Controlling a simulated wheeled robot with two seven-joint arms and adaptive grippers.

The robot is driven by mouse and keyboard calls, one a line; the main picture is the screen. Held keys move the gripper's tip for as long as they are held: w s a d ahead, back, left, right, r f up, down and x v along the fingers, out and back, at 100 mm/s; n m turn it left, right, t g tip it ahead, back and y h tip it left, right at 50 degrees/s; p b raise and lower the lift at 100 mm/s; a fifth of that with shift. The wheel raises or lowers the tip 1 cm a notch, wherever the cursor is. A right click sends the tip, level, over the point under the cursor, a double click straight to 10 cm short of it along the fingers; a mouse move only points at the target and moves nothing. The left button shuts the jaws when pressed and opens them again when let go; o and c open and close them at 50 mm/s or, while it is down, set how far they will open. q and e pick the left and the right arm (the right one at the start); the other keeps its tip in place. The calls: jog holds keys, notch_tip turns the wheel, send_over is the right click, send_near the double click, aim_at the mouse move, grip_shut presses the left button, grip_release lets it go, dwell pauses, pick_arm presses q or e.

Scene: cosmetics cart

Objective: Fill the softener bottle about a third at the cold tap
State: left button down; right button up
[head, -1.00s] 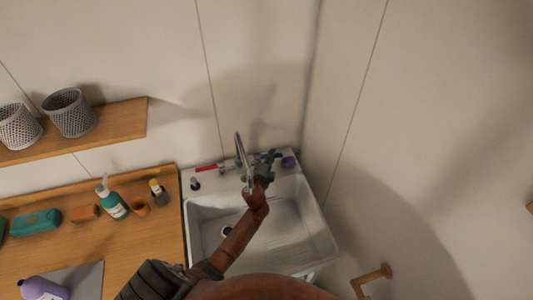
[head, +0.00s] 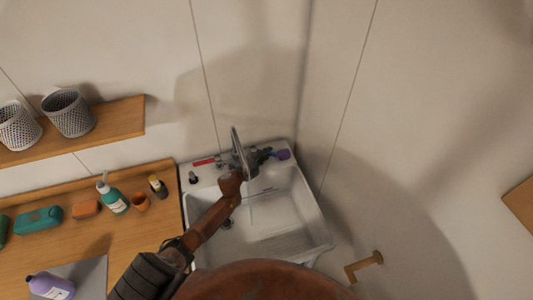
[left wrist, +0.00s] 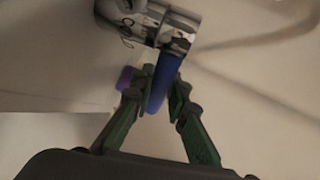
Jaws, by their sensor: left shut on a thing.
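The chrome tap (head: 236,150) stands at the back of the white sink (head: 315,225). My left gripper (head: 262,156) is at the tap's right side. In the left wrist view, the left gripper (left wrist: 161,92) is shut on the blue tap lever (left wrist: 165,76), with a finger on each side. A thin pale line shows below the spout; I cannot be sure it is water. A lavender bottle (head: 50,286) with a white label, which looks like the softener bottle, is on the counter at lower left, away from the gripper. My right gripper is not in view.
A red tap lever (head: 204,162) is left of the spout. A purple item (head: 283,155) is on the sink's back right ledge. A wall shelf (head: 122,119) holds two baskets.

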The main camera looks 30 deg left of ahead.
pick_arm(q)
jog(key=c, duration=1.8)
grip_release()
jog(key=shift+c, duration=0.2)
jog(key=shift+s, duration=0.1)
jog(key=v, duration=1.1)
jog(key=shift+s, duration=0.4)
jog(key=shift+r, duration=0.1)
